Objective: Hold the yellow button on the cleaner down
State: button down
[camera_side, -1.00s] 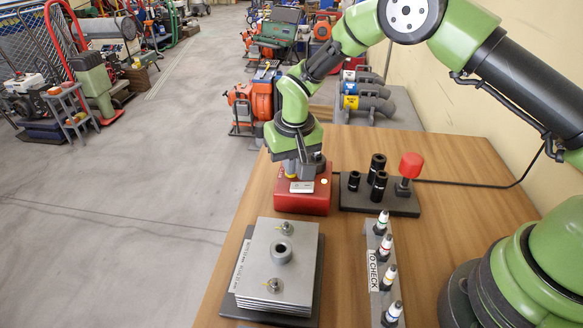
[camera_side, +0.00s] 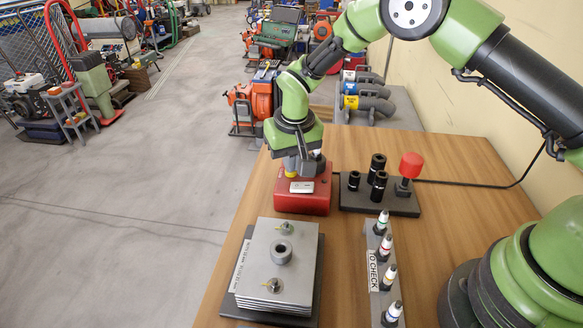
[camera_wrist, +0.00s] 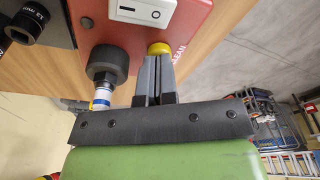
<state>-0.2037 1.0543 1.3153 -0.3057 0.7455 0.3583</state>
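The cleaner is a red box (camera_side: 316,203) on the wooden table. Its yellow button (camera_wrist: 159,48) shows just beyond my fingertips in the wrist view, and as a small yellow patch under my gripper in the side view (camera_side: 290,172). My gripper (camera_wrist: 157,58) points down over the button, its two grey fingers together and nothing seen between them. The tips overlap the button's near edge in the wrist view. I cannot tell whether they touch it or how far down it is. A spark plug (camera_wrist: 102,97) stands in the cleaner's black socket (camera_wrist: 107,63) beside the fingers.
A white panel (camera_side: 302,187) sits on the cleaner. A dark tray (camera_side: 352,202) with black sockets and a red-capped piece (camera_side: 411,165) stands to its right. A stacked metal block (camera_side: 262,262) and a "TO CHECK" rack (camera_side: 374,272) of spark plugs stand nearer.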

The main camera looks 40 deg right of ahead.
jog(key=shift+r, duration=2.7)
notch_tip(320, 180, up, 8)
jog(key=shift+r, duration=0.2)
